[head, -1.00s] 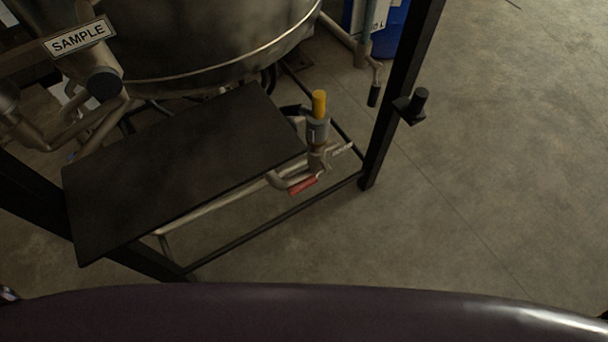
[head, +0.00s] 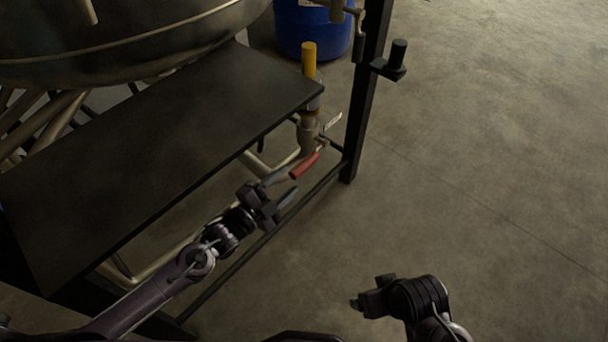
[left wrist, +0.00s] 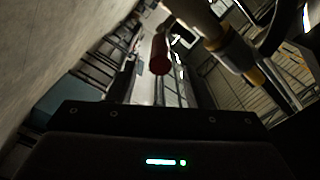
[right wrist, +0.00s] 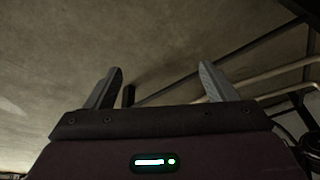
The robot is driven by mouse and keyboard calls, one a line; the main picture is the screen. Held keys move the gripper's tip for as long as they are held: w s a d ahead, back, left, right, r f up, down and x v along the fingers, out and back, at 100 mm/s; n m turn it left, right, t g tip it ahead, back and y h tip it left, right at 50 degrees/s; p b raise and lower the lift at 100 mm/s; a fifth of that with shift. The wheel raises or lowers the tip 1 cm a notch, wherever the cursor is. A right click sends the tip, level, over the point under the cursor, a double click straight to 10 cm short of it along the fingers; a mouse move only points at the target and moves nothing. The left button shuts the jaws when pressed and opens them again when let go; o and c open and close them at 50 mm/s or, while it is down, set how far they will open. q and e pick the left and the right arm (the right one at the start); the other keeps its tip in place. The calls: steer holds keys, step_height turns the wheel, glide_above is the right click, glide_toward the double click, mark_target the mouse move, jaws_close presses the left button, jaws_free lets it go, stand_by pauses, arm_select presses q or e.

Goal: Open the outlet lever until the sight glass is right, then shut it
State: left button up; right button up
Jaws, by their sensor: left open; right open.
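The red-handled lever (head: 305,166) sits low on the pipework under the right end of the black shelf; its red grip also shows in the left wrist view (left wrist: 160,52). A grey fitting (head: 312,104) with a yellow top (head: 309,58) stands above it, partly hidden by the shelf corner; I cannot read a level in any sight glass. My left gripper (head: 283,188) is open, just left of and below the red grip, apart from it. My right gripper (head: 356,302) is open and empty over the floor; both its fingers show in the right wrist view (right wrist: 160,84).
The black shelf (head: 160,140) overhangs the pipes, with a large metal vessel (head: 130,50) behind it. A dark frame post (head: 364,110) carries a black knob bracket (head: 392,62). A blue drum (head: 312,30) stands behind. The floor to the right is clear.

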mark_target(302, 168)
arm_select(q)
steer(key=b+x, duration=0.1)
steer(key=x, duration=0.6)
steer(key=shift+f, duration=0.1)
jaws_close()
